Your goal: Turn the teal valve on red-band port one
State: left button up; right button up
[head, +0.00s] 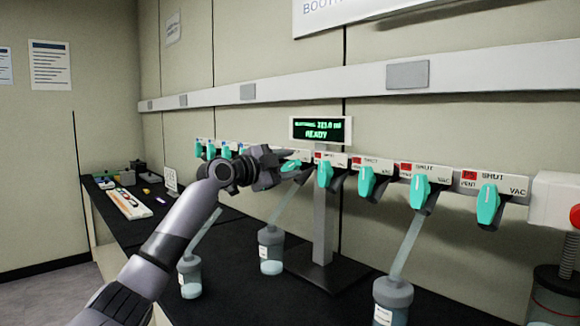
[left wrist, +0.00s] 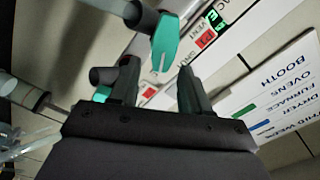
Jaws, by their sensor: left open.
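Teal valves line a white rail along the wall. One teal valve (head: 291,165) sits right at the tips of my left gripper (head: 280,166), partly covered by it. More teal valves stand to the right, the nearest (head: 324,174) just beside the gripper. My right gripper is out of view.
A white box with a red knob (head: 575,216) is at far right. Small items (head: 128,203) lie on the black bench at left.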

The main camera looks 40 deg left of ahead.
pick_arm(q)
jog(key=s+b, duration=0.2)
jog(key=s, duration=0.4)
jog(key=shift+a, duration=0.2)
jog(key=shift+s, duration=0.1)
dwell(0.3)
